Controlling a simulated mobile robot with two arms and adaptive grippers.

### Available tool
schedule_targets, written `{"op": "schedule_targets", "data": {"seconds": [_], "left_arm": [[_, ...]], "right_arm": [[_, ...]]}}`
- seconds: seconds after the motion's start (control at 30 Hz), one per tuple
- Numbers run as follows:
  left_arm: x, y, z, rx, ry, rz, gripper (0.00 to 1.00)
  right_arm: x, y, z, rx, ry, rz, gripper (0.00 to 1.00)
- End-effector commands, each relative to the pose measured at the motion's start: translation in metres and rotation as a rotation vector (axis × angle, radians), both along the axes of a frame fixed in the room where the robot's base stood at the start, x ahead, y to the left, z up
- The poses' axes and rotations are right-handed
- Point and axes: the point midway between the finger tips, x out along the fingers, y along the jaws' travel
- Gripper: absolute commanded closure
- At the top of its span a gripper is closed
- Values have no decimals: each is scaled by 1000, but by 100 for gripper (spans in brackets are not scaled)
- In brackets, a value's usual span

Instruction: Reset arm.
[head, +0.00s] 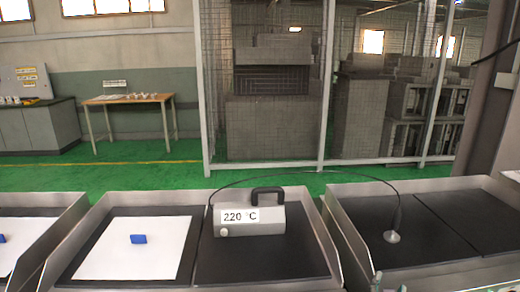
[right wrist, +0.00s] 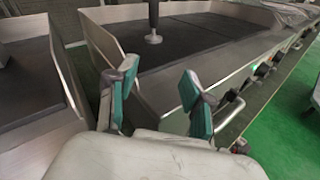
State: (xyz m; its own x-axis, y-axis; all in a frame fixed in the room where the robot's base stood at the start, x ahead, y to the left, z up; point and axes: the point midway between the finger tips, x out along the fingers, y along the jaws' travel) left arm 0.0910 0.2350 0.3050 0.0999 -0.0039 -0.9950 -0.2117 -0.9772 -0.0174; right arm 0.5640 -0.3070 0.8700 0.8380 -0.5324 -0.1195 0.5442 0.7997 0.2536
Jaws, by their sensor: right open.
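My right gripper (right wrist: 157,78) is open and empty in the right wrist view, its two teal-padded fingers spread apart. In the head view only the tips of the right gripper (head: 389,284) show at the bottom edge, in front of the right tray. My left gripper is not in view. A grey heating unit (head: 262,227) with a black handle and a "220 °C" label sits on the middle tray's dark mat. A black cable arcs from it to a metal probe (head: 392,236) standing on the right tray. The probe's base (right wrist: 153,38) also shows beyond my fingers, apart from them.
A blue block (head: 138,239) lies on a white sheet (head: 110,262) in the middle tray; another blue block (head: 2,238) is at the far left. Raised metal walls (head: 345,242) divide the trays. A mesh fence stands behind. Green floor (right wrist: 280,140) lies right in the wrist view.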

Motion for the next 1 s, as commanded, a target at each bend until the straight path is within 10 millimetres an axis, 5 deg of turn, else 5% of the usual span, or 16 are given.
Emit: {"op": "schedule_targets", "data": {"seconds": [0.37, 0.6, 1.0], "left_arm": [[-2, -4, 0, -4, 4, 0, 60], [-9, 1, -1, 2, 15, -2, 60], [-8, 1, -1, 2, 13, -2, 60]], "right_arm": [[-72, 9, -69, 702, -73, -189, 49], [-160, 37, -122, 1359, -136, -566, 49], [-263, 84, -143, 1872, -210, -1178, 49]]}}
